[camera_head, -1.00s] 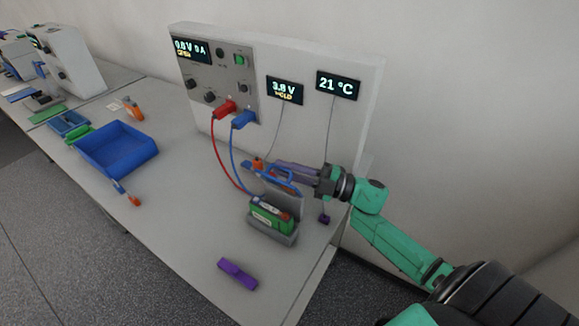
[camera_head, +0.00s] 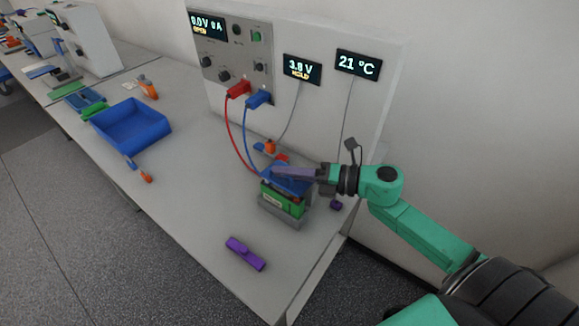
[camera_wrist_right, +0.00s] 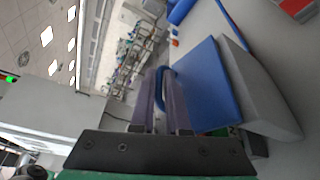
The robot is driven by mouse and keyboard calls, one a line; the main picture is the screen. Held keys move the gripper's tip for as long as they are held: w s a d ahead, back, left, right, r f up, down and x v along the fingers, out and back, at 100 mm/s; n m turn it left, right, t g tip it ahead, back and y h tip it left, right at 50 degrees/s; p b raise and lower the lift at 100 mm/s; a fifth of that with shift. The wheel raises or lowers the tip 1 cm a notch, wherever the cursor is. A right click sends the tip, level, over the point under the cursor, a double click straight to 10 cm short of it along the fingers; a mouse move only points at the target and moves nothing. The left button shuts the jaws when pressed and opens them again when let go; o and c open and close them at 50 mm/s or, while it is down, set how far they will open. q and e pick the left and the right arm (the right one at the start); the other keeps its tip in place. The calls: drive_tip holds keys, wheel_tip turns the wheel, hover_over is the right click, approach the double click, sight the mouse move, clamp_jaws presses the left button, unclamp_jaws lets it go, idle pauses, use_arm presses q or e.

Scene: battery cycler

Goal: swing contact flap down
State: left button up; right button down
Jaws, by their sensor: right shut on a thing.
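The blue contact flap (camera_head: 287,185) lies low over the green battery (camera_head: 281,202), which sits in a grey cradle (camera_head: 279,217) at the table's right end. My right gripper (camera_head: 277,172) reaches in from the right, just above the flap, its purple-grey fingers partly covering it. In the right wrist view the fingers (camera_wrist_right: 165,80) are shut on the flap's blue loop handle (camera_wrist_right: 164,91), and the flap's flat blue plate (camera_wrist_right: 205,90) shows beside them. I cannot tell whether the flap touches the battery. My left gripper is not in view.
The cycler panel with displays (camera_head: 303,70) stands behind. Red plug (camera_head: 238,89) and blue plug (camera_head: 258,99) trail leads toward the cradle. A purple piece (camera_head: 245,253) lies in front; a blue tray (camera_head: 131,124) is at left.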

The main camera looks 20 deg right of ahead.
drive_tip(key=shift+a+f+n, duration=0.1)
drive_tip(key=shift+f+n, duration=0.15)
drive_tip(key=shift+n, duration=0.05)
drive_tip(key=shift+s+a+f, duration=0.15)
drive_tip(key=shift+s+f, duration=0.05)
drive_tip(key=shift+f, duration=0.15)
drive_tip(key=c, duration=1.2)
unclamp_jaws()
drive_tip(key=shift+a, duration=0.1)
drive_tip(key=shift+s+d+b, duration=0.25)
drive_tip(key=shift+d+b, duration=0.2)
drive_tip(key=b+v, duration=0.2)
drive_tip(key=v, duration=1.1)
drive_tip(key=shift+s+r, duration=0.2)
drive_tip(key=shift+r, duration=0.1)
